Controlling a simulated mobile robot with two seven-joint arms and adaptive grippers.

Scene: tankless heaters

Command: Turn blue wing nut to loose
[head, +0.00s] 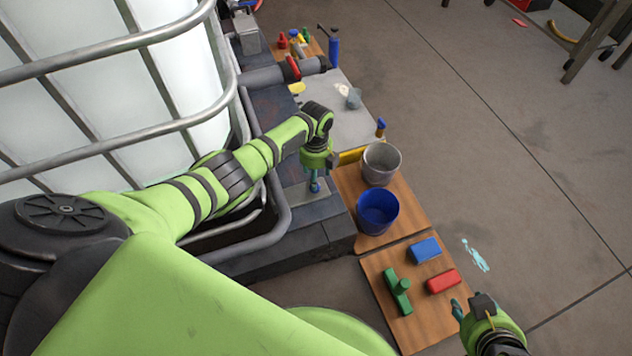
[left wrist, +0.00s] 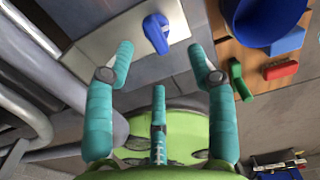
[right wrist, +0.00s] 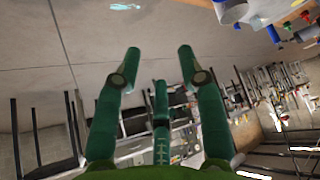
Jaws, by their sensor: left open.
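The blue wing nut (left wrist: 156,34) sits on a light grey plate (left wrist: 105,40) in the left wrist view. It lies just beyond my left gripper (left wrist: 160,53), whose teal fingers are spread apart with nothing between them. In the head view my left gripper (head: 315,178) points down over the plate and largely hides the nut. My right gripper (head: 459,310) is at the lower right in the head view, away from the nut. The right wrist view shows my right gripper (right wrist: 159,55) open and empty, facing the floor.
A blue bucket (head: 377,212) and a grey bucket (head: 381,163) stand right of the plate. Blue (head: 425,250), red (head: 443,281) and green (head: 397,290) blocks lie on a wooden board. A metal-caged white tank (head: 110,75) stands at left. Open floor is at right.

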